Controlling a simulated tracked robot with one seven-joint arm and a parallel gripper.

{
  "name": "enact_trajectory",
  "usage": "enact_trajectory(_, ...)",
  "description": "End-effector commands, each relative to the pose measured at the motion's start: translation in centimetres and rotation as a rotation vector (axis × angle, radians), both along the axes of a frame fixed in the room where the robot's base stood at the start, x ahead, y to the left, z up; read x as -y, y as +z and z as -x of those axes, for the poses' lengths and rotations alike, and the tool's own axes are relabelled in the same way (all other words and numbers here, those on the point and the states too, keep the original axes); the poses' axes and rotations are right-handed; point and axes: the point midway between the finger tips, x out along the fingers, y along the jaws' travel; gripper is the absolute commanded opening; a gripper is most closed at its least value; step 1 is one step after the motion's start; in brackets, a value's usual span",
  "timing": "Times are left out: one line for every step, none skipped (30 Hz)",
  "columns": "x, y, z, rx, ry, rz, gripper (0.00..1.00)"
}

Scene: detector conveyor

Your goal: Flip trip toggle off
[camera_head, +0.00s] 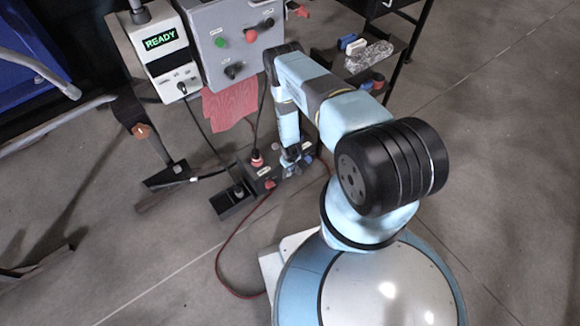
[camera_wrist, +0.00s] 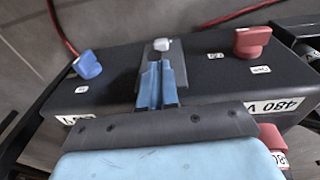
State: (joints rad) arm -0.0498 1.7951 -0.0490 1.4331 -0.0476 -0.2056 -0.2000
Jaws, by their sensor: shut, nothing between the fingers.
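A small pale lever (camera_wrist: 161,44), likely the trip toggle, stands on a grey plate (camera_wrist: 148,54) on top of a dark box (camera_wrist: 208,72) in the wrist view. My gripper (camera_wrist: 159,68) is shut and empty, its blue fingers pointing at the lever from just below it in the picture. Whether the fingertips touch the lever I cannot tell. In the head view my gripper (camera_head: 291,158) is low over the same box (camera_head: 262,182) near the floor, and hides the lever there.
A blue knob (camera_wrist: 88,65) is left of my fingers and a red knob (camera_wrist: 253,41) right of them. A red block (camera_wrist: 270,138) is at lower right. In the head view a grey control box (camera_head: 236,45) and a READY meter (camera_head: 165,55) stand behind. A red cable (camera_head: 223,262) crosses the floor.

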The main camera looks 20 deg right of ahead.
Motion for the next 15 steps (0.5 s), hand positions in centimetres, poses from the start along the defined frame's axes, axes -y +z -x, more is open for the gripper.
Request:
enact_trajectory(0.03, -0.03, 0.06, 0.000, 0.000, 0.000, 0.00)
enact_trajectory(0.04, -0.04, 0.09, 0.000, 0.000, 0.000, 0.00)
enact_trajectory(0.05, -0.06, 0.11, 0.000, 0.000, 0.000, 0.00)
enact_trajectory(0.06, -0.08, 0.14, 0.000, 0.000, 0.000, 0.00)
enact_trajectory(0.06, -0.09, 0.17, 0.000, 0.000, 0.000, 0.00)
enact_trajectory(0.07, -0.11, 0.21, 0.000, 0.000, 0.000, 0.00)
enact_trajectory(0.08, -0.13, 0.23, 0.000, 0.000, 0.000, 0.00)
enact_trajectory(0.09, -0.14, 0.26, 0.000, 0.000, 0.000, 0.00)
enact_trajectory(0.11, -0.16, 0.31, 0.000, 0.000, 0.000, 0.00)
enact_trajectory(0.12, -0.18, 0.33, 0.000, 0.000, 0.000, 0.00)
enact_trajectory(0.13, -0.20, 0.36, 0.000, 0.000, 0.000, 0.00)
enact_trajectory(0.14, -0.22, 0.39, 0.000, 0.000, 0.000, 0.00)
enact_trajectory(0.15, -0.24, 0.43, 0.000, 0.000, 0.000, 0.00)
enact_trajectory(0.16, -0.26, 0.46, 0.000, 0.000, 0.000, 0.00)
enact_trajectory(0.17, -0.29, 0.51, 0.000, 0.000, 0.000, 0.00)
